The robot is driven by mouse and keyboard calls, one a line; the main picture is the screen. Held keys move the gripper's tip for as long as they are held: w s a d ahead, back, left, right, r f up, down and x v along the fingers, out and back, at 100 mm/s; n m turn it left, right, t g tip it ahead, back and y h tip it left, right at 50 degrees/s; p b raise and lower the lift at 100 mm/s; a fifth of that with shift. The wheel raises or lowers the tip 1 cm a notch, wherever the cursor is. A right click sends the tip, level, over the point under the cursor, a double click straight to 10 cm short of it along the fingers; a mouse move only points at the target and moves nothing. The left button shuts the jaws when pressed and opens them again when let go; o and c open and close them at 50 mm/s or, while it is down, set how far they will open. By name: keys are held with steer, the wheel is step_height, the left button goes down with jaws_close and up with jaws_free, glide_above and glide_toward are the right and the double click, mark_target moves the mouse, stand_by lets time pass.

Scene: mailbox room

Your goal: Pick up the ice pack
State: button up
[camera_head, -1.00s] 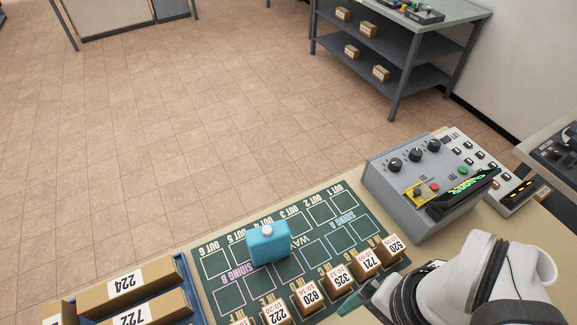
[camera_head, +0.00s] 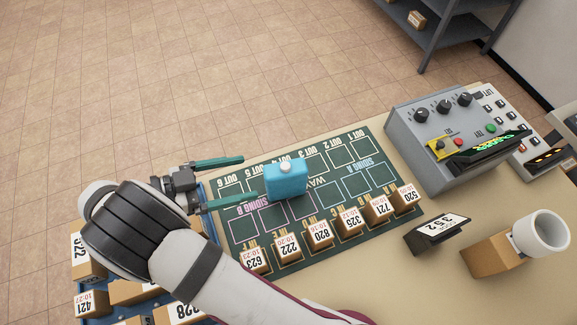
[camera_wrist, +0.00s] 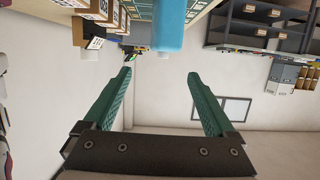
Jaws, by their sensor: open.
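The ice pack (camera_head: 287,180) is a light blue block with a white cap, standing on the dark green board (camera_head: 330,228) in the head view. My gripper (camera_head: 242,180) is open and empty, just left of the ice pack, with its green fingers pointing toward it. In the wrist view the ice pack (camera_wrist: 169,24) shows at the top, beyond and between the open fingertips (camera_wrist: 158,76). The fingers do not visibly touch it.
Several numbered small boxes (camera_head: 320,233) line the board's near edge. A blue tray of boxes (camera_head: 210,200) lies left, partly behind my arm. A grey control box (camera_head: 440,130) stands right of the board. A white mug (camera_head: 541,232) sits at the right.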

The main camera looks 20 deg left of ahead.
mark_target(281, 168)
steer(key=x, duration=1.1)
steer(key=shift+a, duration=0.1)
jaws_close()
